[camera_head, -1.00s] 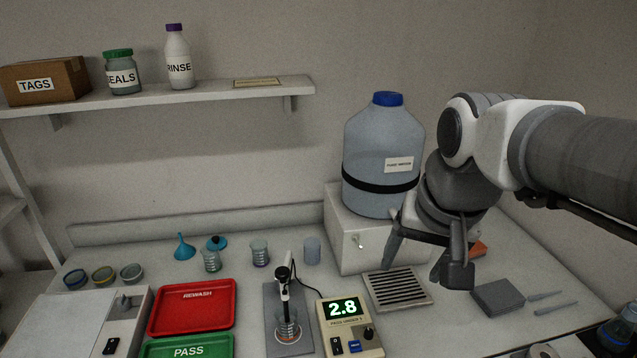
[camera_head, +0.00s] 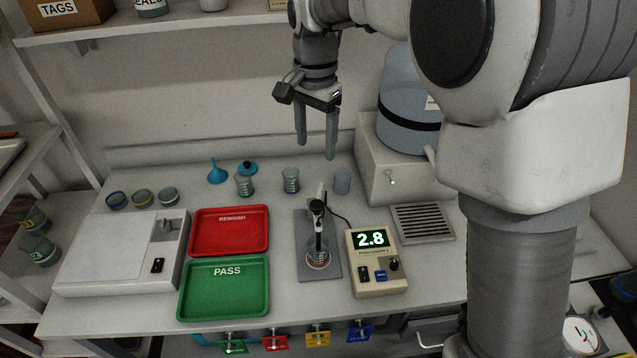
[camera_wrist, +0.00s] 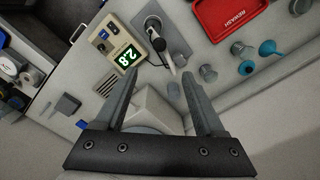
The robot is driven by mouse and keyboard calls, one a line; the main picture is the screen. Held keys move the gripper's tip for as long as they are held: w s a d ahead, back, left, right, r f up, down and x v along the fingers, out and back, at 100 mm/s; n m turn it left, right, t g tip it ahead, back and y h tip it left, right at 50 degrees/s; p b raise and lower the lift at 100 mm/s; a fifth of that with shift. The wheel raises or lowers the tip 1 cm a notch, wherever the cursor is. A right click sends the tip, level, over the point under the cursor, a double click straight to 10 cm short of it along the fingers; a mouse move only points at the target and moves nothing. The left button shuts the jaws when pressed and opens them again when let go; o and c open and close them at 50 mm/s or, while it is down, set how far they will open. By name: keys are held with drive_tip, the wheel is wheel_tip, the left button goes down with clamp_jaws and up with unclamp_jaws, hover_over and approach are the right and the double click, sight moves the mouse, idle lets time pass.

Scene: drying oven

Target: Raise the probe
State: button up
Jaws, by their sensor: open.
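The probe (camera_head: 319,222) is a slim dark rod with a white upper part, held on a stand with a grey base plate (camera_head: 333,262). Its lower end is down in a small glass beaker (camera_head: 318,260) on that plate. In the wrist view the probe (camera_wrist: 168,62) shows beyond my fingertips, near the top middle. My gripper (camera_head: 316,150) is open and empty, pointing down, above and behind the probe stand and apart from it. In the wrist view my gripper's fingers (camera_wrist: 157,82) are spread wide with nothing between the tips.
A meter (camera_head: 376,262) reading 2.8 stands right of the stand, joined by a cable. A red REWASH tray (camera_head: 229,248) and a green PASS tray (camera_head: 224,304) lie left. Beakers, a blue funnel (camera_head: 217,175) and a large bottle (camera_head: 398,135) on a box are behind.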

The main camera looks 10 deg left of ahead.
sight(317, 204)
wheel_tip(317, 204, down, 17)
drive_tip(key=shift+r+p, duration=0.1)
drive_tip(key=shift+p, duration=0.3)
clamp_jaws()
idle(0.3)
idle(1.1)
